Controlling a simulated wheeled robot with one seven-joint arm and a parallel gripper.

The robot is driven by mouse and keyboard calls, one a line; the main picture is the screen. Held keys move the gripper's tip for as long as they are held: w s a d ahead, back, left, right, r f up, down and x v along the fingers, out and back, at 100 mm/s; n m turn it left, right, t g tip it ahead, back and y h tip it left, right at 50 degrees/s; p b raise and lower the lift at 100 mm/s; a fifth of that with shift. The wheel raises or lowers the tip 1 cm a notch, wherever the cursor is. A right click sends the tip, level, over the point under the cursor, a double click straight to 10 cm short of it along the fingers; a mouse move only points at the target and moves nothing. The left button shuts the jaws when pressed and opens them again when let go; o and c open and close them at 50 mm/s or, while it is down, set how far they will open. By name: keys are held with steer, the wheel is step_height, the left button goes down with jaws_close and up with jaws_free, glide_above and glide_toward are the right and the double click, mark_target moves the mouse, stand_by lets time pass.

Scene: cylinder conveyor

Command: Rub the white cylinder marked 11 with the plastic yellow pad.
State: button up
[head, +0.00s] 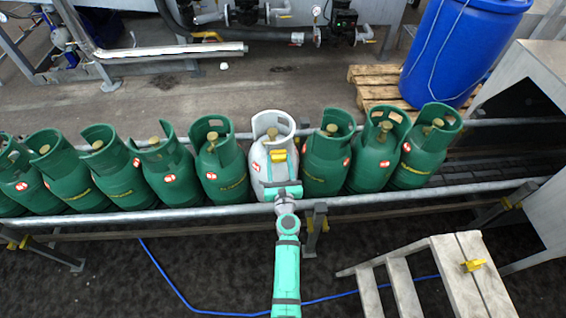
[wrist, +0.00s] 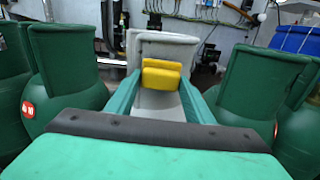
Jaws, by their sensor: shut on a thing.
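The white cylinder (head: 257,163) stands upright in the row of green cylinders on the conveyor; a red-and-white label shows on it, but I cannot read a number. My gripper (head: 279,172) reaches over the front rail to its front. My gripper (wrist: 160,88) is shut on the yellow pad (wrist: 161,74), which sits between the fingertips. The pad also shows in the head view (head: 279,155), in front of the white cylinder's upper part. In the wrist view the white cylinder's collar (wrist: 168,47) rises behind the pad. I cannot tell whether pad and cylinder touch.
Green cylinders (head: 222,170) stand close on both sides of the white one. A metal rail (head: 150,218) runs along the front. A blue barrel (head: 455,50) stands on a pallet behind.

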steer(key=shift+a, duration=2.25)
steer(key=shift+c, duration=0.6)
steer(key=shift+s+d, duration=0.1)
steer(key=s, duration=0.6)
steer(key=s, duration=0.3)
